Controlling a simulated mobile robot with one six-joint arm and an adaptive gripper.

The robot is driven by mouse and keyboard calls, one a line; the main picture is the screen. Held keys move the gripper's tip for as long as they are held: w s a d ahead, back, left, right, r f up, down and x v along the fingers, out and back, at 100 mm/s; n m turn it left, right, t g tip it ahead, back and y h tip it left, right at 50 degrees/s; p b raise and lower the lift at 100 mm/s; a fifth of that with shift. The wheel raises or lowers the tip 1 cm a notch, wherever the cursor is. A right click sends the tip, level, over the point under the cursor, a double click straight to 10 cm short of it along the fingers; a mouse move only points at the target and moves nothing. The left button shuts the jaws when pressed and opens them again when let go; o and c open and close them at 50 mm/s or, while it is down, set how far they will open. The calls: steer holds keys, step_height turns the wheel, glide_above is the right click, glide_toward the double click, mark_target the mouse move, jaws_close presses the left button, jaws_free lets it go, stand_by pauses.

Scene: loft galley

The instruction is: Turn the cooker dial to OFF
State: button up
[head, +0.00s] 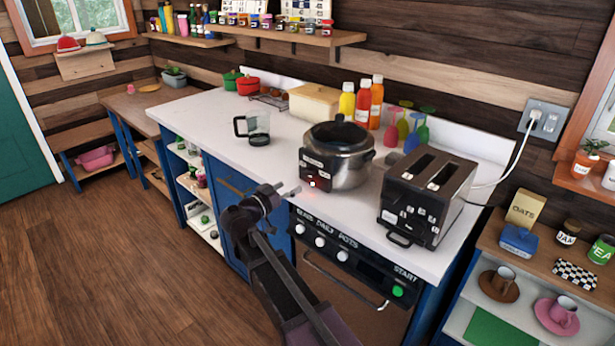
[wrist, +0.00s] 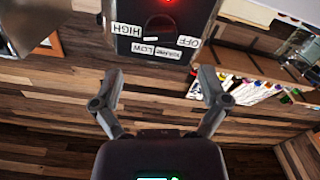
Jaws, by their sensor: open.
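The cooker (head: 352,166) is a round silver pot with a dark lid, standing on the white counter. Its black front panel carries white labels and a glowing red light, around the dial (head: 312,184). In the wrist view the panel (wrist: 122,45) is at the top, with HIGH, WARM, LOW and OFF labels upside down. The red light glows at the top edge; the dial's setting I cannot tell. My gripper (head: 283,190) is at the counter's front edge, left of the panel. In the wrist view my gripper (wrist: 160,75) is open and empty, its fingers apart from the panel.
A black toaster (head: 425,195) stands right of the cooker. A glass jug (head: 256,127) stands to its left, and sauce bottles (head: 362,102) and coloured glasses (head: 403,122) behind. An oven with knobs (head: 342,257) is below the counter. Open floor (head: 110,255) lies at left.

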mark_target(307, 176)
steer(key=x, duration=0.8)
steer(key=c, duration=1.2)
